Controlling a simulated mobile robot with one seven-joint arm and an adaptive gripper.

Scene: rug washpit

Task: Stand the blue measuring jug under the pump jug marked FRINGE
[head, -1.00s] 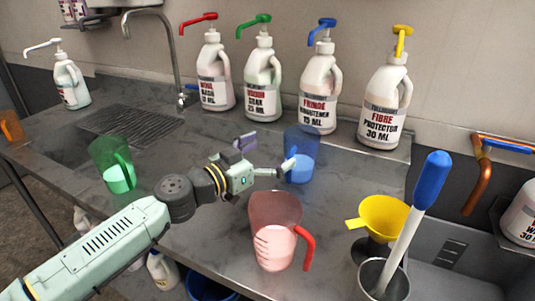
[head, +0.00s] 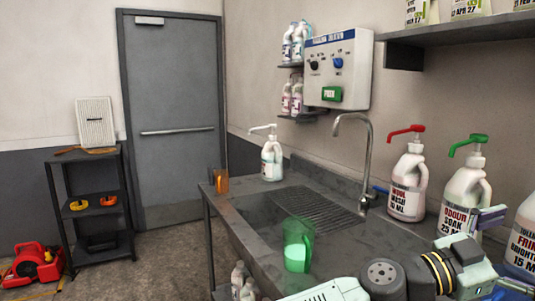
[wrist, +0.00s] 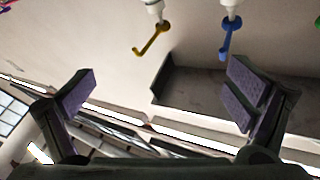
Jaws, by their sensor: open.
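The FRINGE pump jug (head: 525,240), white with a dark label, is cut off by the right edge of the head view. Its blue pump spout (wrist: 229,38) shows upside down at the top of the wrist view. The blue measuring jug is in neither current view. My gripper (head: 512,250) is at the lower right of the head view, in front of the ODOUR and FRINGE pump jugs. In the wrist view, my gripper (wrist: 162,82) has its purple pads wide apart and nothing between them.
The red-topped WOOL (head: 407,187) and green-topped ODOUR (head: 464,197) pump jugs stand along the wall. A green measuring jug (head: 297,243) stands near the counter's front edge. A tap (head: 368,150), a drain grid (head: 318,208) and an orange cup (head: 221,181) are farther left. A yellow spout (wrist: 152,40) shows in the wrist view.

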